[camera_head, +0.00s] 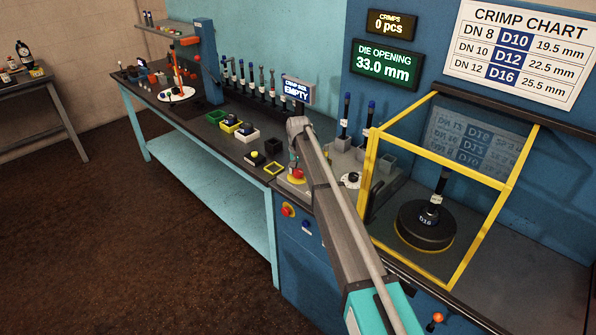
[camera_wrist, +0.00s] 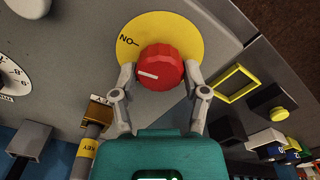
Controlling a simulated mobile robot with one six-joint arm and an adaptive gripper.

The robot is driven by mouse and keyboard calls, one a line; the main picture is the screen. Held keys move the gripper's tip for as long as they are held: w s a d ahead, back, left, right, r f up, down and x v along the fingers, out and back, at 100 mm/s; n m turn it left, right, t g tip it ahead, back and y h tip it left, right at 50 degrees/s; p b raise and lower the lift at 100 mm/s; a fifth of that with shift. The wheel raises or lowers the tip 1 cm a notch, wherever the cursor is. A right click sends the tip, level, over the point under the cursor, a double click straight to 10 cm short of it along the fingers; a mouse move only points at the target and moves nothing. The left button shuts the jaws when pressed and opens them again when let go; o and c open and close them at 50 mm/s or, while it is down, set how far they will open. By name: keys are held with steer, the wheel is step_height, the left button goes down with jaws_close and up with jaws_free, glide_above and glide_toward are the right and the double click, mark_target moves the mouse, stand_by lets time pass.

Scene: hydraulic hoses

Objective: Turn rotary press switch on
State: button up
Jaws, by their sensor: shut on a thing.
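The rotary switch in the wrist view is a round red knob (camera_wrist: 160,68) with a white pointer line, mounted on a yellow disc (camera_wrist: 185,28). The disc carries a black label and dash at its upper left, reading "ON" turned around in this view. The white line points left, below the dash and not lined up with it. My gripper (camera_wrist: 160,84) is shut on the knob, one finger on each side. In the head view the red knob (camera_head: 297,173) sits on the grey panel, below the end of my arm.
A key (camera_wrist: 88,145) in a brass lock is left of my gripper in the wrist view. A dial (camera_wrist: 12,80) is further left, and an empty yellow frame (camera_wrist: 236,84) is to the right. The yellow-framed clear guard (camera_head: 465,170) stands right of my arm.

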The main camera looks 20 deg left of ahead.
steer(key=shift+m, duration=1)
steer(key=o, duration=1.1)
steer(key=shift+o, duration=0.2)
steer(key=shift+n, duration=0.4)
